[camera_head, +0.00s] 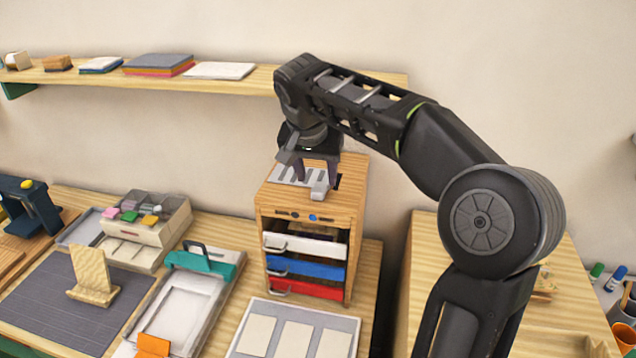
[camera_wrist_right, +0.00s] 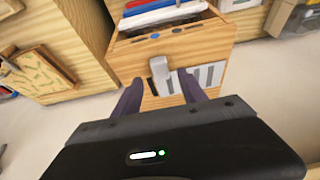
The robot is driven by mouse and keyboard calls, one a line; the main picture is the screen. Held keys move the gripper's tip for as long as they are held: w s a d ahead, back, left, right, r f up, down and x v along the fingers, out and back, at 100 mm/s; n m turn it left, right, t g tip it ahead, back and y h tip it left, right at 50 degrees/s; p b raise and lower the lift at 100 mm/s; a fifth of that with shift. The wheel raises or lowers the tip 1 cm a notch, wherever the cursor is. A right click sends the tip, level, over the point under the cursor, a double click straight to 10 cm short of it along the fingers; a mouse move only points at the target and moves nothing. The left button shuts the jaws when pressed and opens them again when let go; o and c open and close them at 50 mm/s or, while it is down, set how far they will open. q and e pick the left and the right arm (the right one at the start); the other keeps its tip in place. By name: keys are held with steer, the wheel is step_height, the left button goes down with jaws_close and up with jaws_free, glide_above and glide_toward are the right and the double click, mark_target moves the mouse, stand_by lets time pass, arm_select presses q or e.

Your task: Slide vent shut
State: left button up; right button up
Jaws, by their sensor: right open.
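The vent (camera_head: 288,175) is a pale slotted plate on top of a small wooden drawer cabinet; it also shows in the right wrist view (camera_wrist_right: 207,75). A light grey knob (camera_head: 320,190) stands up at the plate's right end in the head view, and it shows in the right wrist view (camera_wrist_right: 159,68). A dark gap shows beside the plate near the knob. My right gripper (camera_head: 315,172) points down over the cabinet top, open, with its two dark fingers (camera_wrist_right: 160,90) on either side of the knob's line. I cannot tell whether they touch it. My left gripper is out of view.
The wooden cabinet (camera_head: 265,200) has white, blue and red drawers. A wall shelf (camera_head: 235,78) with paper stacks runs behind my right arm. A grey tray with pale cards (camera_head: 258,335) lies in front. A teal-clipped board (camera_head: 185,300) lies left.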

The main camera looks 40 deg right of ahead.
mark_target(319, 188)
steer(key=shift+x, duration=2.15)
steer(key=shift+c, duration=0.4)
jaws_close()
